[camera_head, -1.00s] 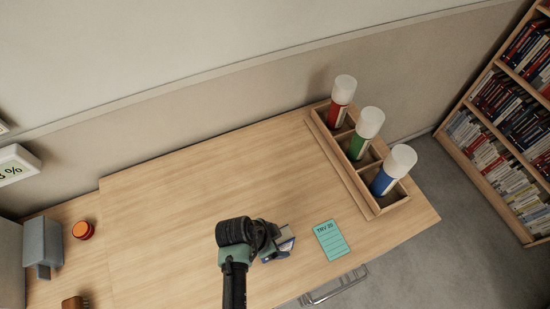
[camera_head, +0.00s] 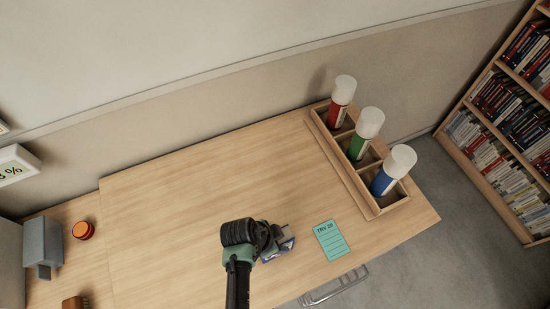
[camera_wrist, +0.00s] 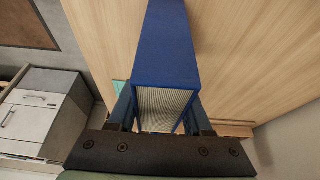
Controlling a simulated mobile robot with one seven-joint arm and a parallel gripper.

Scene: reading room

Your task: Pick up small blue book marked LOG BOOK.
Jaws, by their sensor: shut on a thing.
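The small blue book (camera_wrist: 160,50) fills the middle of the wrist view, with its blue cover and pale page edges showing. My gripper (camera_wrist: 158,118) is shut on it, one finger on each side. In the head view my gripper (camera_head: 275,240) is near the front of the wooden table (camera_head: 190,190), and only a bit of the blue book (camera_head: 284,248) shows past it. My wrist hides most of the book there. No LOG BOOK marking is readable. I cannot tell how far the book is above the table.
A teal card marked TRY 20 (camera_head: 331,240) lies just right of the book. A wooden rack (camera_head: 345,170) with red, green and blue white-capped cylinders stands at the back right. An orange-topped jar (camera_head: 83,230) and a grey box (camera_head: 42,245) are at the left. The table's middle is clear.

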